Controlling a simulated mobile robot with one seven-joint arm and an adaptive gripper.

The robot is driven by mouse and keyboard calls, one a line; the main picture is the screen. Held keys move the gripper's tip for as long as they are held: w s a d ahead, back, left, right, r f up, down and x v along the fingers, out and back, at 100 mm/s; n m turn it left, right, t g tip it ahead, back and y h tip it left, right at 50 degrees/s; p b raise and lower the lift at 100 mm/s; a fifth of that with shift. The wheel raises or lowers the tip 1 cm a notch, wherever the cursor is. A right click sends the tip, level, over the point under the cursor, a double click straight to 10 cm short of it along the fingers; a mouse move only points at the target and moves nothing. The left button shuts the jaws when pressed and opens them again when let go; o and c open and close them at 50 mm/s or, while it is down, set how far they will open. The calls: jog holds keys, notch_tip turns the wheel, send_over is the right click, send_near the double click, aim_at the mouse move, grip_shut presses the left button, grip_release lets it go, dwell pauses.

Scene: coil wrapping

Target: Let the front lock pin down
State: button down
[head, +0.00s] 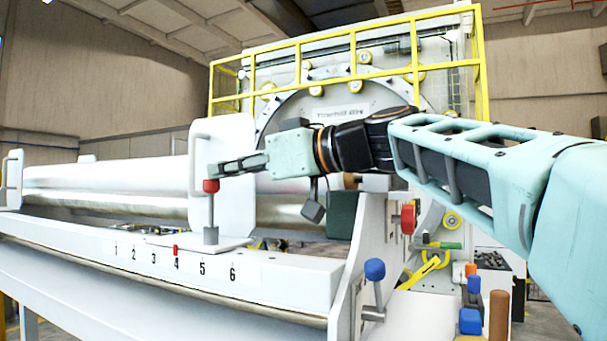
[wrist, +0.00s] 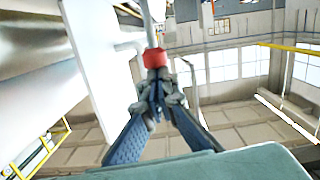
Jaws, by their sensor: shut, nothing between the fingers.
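A lever with a red knob (head: 211,187) and a grey stem stands upright on the white rail, in front of a white plate. My gripper (head: 214,169) is at the knob, its fingertips just above it in the head view. In the wrist view the fingers (wrist: 158,88) meet at the tips just short of the red knob (wrist: 154,58); I cannot tell whether they touch it. A blue-knobbed pin (head: 374,270) stands upright on a side bracket at front right, apart from my gripper. No label shows which one is the front lock pin.
The white rail (head: 290,282) has a number scale and a small red marker (head: 176,251). A white roll (head: 110,173) lies behind it. The white plate (head: 237,150) is close beside the fingers. A red knob (head: 408,219) and blue-topped parts (head: 470,322) stand at right.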

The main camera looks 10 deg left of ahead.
jog(key=shift+f, duration=0.5)
notch_tip(320, 180, up, 10)
jog(key=shift+r, duration=0.15)
dwell(0.8)
jog(key=shift+d, duration=0.1)
dwell(0.6)
